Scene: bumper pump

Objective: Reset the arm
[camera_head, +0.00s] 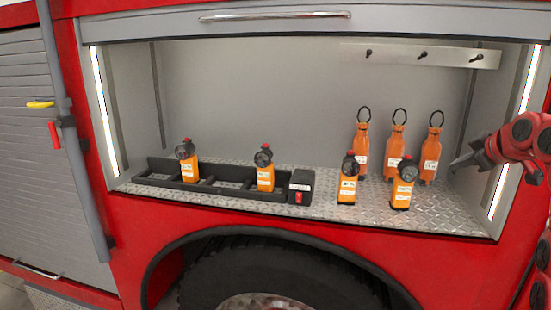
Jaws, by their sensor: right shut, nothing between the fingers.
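My right gripper (458,167) comes in from the right edge, attached to my red arm. Its thin grey jaws look shut and empty, pointing left at the right end of the open compartment. They are to the right of the orange devices and look clear of them. My left gripper does not show.
The compartment's metal shelf (440,210) holds a black rack (222,187) with two orange devices (188,165) in it. Two more orange devices (347,185) stand right of the rack, before three flat orange looped tools (396,148). A bar with black hooks (420,56) is above.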

